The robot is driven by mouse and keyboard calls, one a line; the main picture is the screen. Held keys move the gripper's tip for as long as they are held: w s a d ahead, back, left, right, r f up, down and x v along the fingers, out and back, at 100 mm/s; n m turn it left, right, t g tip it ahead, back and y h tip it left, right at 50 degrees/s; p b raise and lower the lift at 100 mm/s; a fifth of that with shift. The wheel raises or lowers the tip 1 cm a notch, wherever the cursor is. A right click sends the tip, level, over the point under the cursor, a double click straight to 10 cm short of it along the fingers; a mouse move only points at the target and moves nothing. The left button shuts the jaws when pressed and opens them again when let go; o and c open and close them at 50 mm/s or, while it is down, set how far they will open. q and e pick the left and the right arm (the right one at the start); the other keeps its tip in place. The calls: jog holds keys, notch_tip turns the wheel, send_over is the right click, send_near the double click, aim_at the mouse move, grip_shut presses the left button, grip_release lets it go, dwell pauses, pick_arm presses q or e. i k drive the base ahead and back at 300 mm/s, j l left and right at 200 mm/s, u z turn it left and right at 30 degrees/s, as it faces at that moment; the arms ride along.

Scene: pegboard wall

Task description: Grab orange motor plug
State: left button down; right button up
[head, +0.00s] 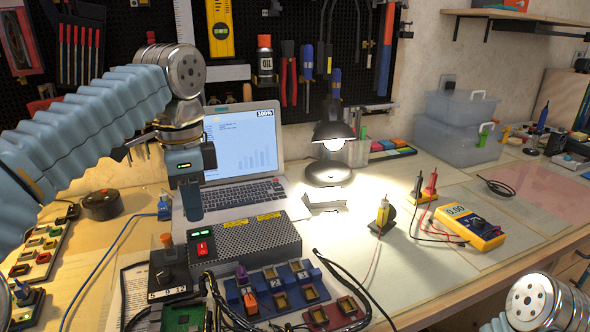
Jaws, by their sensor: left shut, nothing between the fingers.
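A small orange plug-like piece (250,303) sits among the blue blocks of the socket board (311,292) at the bottom middle. A purple piece (242,273) is just behind it. I cannot tell for sure that the orange piece is the motor plug. My left gripper (190,212) points down in front of the laptop, beside the grey power box's left end. It is shut and empty, apart from the orange piece and farther back. My right arm shows only as a silver joint at the bottom right; its gripper is out of view.
The grey perforated power box (255,243) stands behind the board. A black selector box (171,272) with an orange knob is to its left. Black cables (345,275) loop right of the board. The laptop (245,150), lamp (329,172) and yellow multimeter (470,225) stand farther back.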

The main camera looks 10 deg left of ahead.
aim_at(252, 305)
jog(key=k, duration=1.5)
